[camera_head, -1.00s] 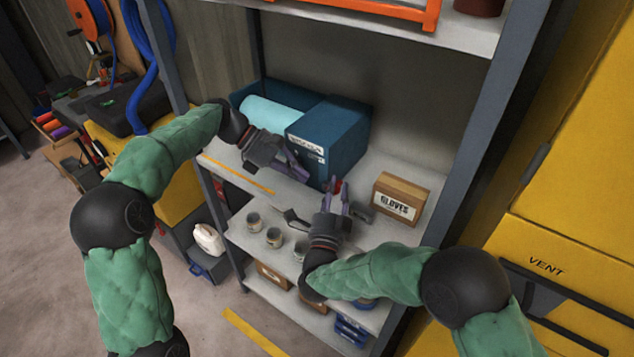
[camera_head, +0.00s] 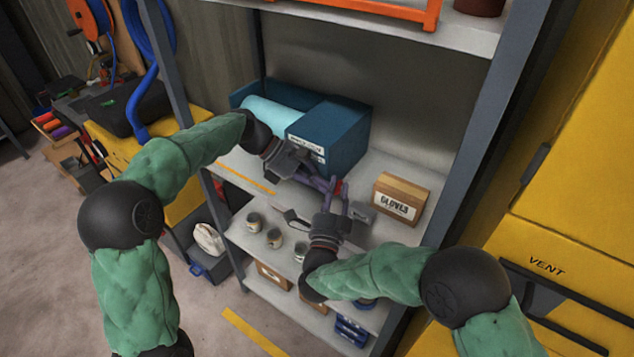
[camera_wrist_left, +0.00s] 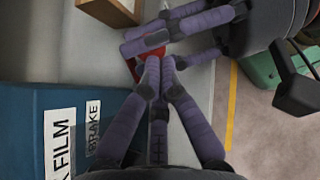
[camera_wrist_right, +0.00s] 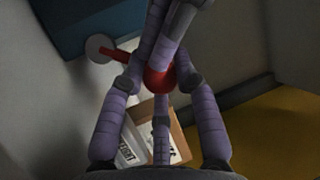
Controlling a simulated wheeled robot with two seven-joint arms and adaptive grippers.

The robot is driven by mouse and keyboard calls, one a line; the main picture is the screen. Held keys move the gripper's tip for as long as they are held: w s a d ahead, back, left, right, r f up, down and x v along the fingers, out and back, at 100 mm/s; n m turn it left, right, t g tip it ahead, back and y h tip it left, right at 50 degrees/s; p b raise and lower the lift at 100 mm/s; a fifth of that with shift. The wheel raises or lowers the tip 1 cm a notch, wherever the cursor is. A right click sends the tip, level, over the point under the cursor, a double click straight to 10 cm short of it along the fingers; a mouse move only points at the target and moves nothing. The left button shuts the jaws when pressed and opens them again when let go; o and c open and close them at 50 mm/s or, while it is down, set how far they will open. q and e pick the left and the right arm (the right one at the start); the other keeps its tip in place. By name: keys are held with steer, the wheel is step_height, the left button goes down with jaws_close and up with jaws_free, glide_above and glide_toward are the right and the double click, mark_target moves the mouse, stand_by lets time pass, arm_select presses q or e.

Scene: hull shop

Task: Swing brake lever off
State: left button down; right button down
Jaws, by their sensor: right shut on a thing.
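A blue box (camera_head: 345,135) on the shelf carries labels, one of which (camera_wrist_left: 92,127) reads "BRAKE" in the left wrist view. A red lever (camera_wrist_right: 122,58) with a round red knob (camera_wrist_right: 159,82) runs from a pale disc on the box's side. My right gripper (camera_head: 338,194) is shut on the knob, its fingers on either side of it. My left gripper (camera_head: 330,186) is beside it, fingertips drawn together (camera_wrist_left: 162,64) near the red part. The left fingers cross close to the right ones and hide part of the lever; contact is unclear.
A brown box marked "GLOVES" (camera_head: 401,199) stands right of the grippers on the shelf. A light blue roll (camera_head: 270,114) lies in the blue box. Several small cans (camera_head: 274,238) stand below. A grey shelf post (camera_head: 478,135) and a yellow cabinet (camera_head: 575,150) bound the right.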

steer(key=shift+s+a+f, duration=0.1)
steer(key=shift+a+f, duration=0.3)
steer(key=shift+a, duration=0.05)
steer(key=c, duration=1)
jaws_free()
steer(key=shift+r, duration=0.2)
steer(key=shift+d+r, duration=0.15)
steer(key=shift+d, duration=0.05)
